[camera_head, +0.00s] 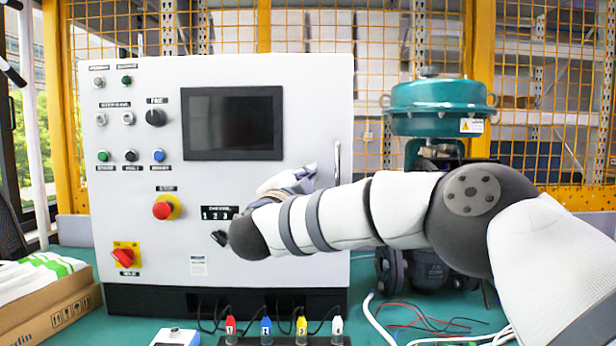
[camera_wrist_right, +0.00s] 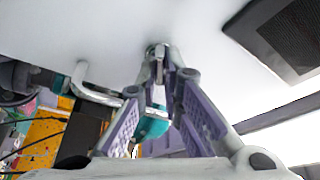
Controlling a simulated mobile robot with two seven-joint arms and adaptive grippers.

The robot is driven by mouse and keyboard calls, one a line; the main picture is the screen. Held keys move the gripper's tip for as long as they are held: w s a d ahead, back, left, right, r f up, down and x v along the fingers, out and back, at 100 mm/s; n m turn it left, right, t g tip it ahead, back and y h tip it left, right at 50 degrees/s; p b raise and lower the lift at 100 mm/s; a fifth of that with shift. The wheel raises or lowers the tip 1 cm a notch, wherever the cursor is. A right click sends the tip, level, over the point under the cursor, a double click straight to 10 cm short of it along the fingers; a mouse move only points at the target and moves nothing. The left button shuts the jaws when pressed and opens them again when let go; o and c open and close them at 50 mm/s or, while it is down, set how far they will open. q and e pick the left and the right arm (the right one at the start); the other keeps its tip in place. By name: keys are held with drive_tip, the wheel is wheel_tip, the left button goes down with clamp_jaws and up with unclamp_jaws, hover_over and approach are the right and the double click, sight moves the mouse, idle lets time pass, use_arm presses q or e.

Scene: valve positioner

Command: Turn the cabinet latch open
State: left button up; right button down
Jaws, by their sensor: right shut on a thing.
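The white cabinet (camera_head: 300,90) stands on the table with its front panel facing me. My right gripper (camera_head: 311,170) is at the right part of the panel, left of the upright metal handle, mostly hidden behind my own arm. In the right wrist view my right gripper (camera_wrist_right: 160,72) has its purple-padded fingers drawn together at the tips. They are shut on a small grey metal latch (camera_wrist_right: 156,50) on the white panel. The latch is hidden in the head view, and its exact angle is hard to tell. My left gripper is in neither view.
The metal handle (camera_head: 337,162) stands out from the panel close to my gripper. A dark screen (camera_head: 232,124), buttons and a red emergency knob (camera_head: 163,210) are to its left. A teal valve actuator (camera_head: 438,97) stands at right. Cables and coloured plugs lie in front.

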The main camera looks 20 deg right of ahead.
drive_tip(key=m+g, duration=0.1)
drive_tip(key=m, duration=0.2)
drive_tip(key=m+g, duration=0.1)
drive_tip(key=m, duration=0.2)
drive_tip(key=shift+r+m+g+y+p, duration=0.15)
drive_tip(key=shift+m+g+y+p, duration=0.15)
drive_tip(key=shift+y+p, duration=0.1)
idle(0.4)
drive_tip(key=c, duration=1.7)
unclamp_jaws()
drive_tip(key=shift+a, duration=0.1)
drive_tip(key=v, duration=1.2)
